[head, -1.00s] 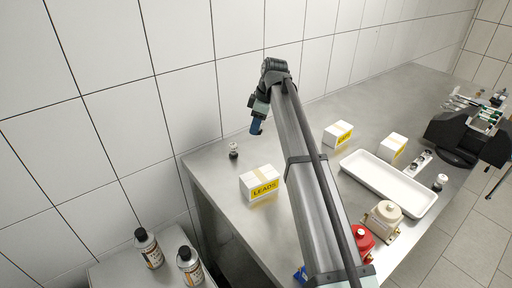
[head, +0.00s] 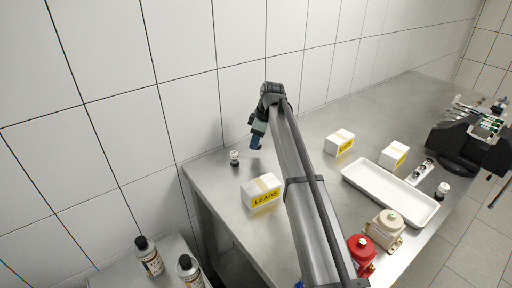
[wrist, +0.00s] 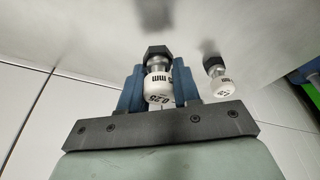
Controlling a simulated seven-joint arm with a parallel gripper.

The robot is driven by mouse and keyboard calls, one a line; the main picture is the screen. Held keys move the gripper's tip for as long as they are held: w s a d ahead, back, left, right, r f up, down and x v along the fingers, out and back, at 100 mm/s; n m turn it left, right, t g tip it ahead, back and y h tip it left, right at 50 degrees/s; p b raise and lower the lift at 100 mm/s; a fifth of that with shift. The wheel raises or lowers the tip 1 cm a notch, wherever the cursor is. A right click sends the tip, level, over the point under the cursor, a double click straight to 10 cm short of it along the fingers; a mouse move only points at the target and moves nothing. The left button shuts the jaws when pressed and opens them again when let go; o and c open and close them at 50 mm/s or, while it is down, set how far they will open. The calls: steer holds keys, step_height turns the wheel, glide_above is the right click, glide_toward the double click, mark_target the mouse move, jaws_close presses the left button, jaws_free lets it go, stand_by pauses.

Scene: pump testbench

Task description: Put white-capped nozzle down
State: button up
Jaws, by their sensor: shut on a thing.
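My gripper (head: 255,143) is low over the far left part of the steel bench. In the wrist view its blue fingers (wrist: 158,92) are shut on a white-capped nozzle (wrist: 158,88) with dark printing on the white part and a black hex end pointing toward the bench. A blurred dark reflection or shadow lies beyond the hex end, and a gap seems to remain. A second white-capped nozzle (head: 235,158) stands upright on the bench left of my gripper. It also shows in the wrist view (wrist: 218,80), right of the fingers and apart from them.
A LEADS box (head: 262,191) stands in front of my gripper. Two more boxes, a white tray (head: 390,192), a red part (head: 361,250) and a beige part (head: 385,229) lie to the right. The tiled wall is close behind. Bench around the standing nozzle is clear.

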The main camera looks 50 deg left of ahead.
steer(key=shift+f, duration=1.5)
steer(key=o, duration=1.1)
steer(key=shift+f, duration=0.1)
steer(key=v, duration=1.2)
